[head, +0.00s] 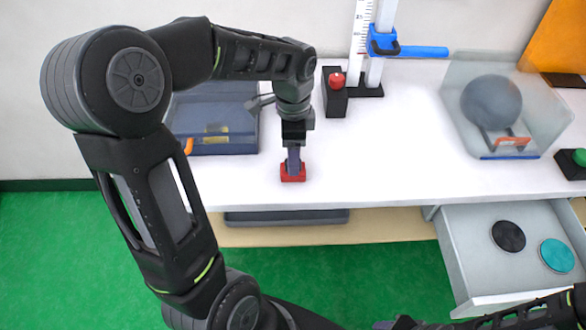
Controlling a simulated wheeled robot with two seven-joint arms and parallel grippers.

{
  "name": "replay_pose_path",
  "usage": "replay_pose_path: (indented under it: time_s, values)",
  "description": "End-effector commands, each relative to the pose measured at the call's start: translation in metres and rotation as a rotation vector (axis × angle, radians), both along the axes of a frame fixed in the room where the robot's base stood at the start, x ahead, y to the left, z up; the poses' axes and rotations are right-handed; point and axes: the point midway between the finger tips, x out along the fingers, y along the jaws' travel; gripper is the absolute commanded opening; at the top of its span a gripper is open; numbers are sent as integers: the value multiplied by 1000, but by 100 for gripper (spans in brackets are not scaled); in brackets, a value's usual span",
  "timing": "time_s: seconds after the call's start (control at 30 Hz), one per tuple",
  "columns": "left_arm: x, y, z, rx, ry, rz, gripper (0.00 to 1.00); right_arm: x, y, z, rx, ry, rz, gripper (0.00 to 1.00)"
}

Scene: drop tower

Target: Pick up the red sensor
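The red sensor (293,178) is a small red block on the white table near its front edge. My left gripper (293,165) points straight down onto it, with its fingertips at the top of the block. The fingers are seen edge-on, so I cannot tell whether they are closed on the block or apart around it. The sensor appears to rest on the table. My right gripper (402,323) is at the bottom edge of the view, mostly cut off, low in front of the open drawer.
Behind stand a blue-grey case (215,145), a black box with a red button (336,88) and a ruler stand with a blue clamp (384,42). A clear bin (553,120) holds a grey ball (491,102). An open drawer (470,235) holds two discs. The table's middle is clear.

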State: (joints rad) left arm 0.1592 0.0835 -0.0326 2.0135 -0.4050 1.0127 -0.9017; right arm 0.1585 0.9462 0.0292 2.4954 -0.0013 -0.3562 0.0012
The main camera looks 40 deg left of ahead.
Motion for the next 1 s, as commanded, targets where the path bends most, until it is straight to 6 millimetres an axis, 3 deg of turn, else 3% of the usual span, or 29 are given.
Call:
replay_pose_path:
  time_s: [0.37, 1.0]
  values:
    - [-1, 0, -47, 0, 4, 0, 67, 0, 0, 5, 0, 0, 0, 47]
    - [0, 0, -49, -1, 1, 0, 66, 0, 0, 5, 0, 0, 0, 47]
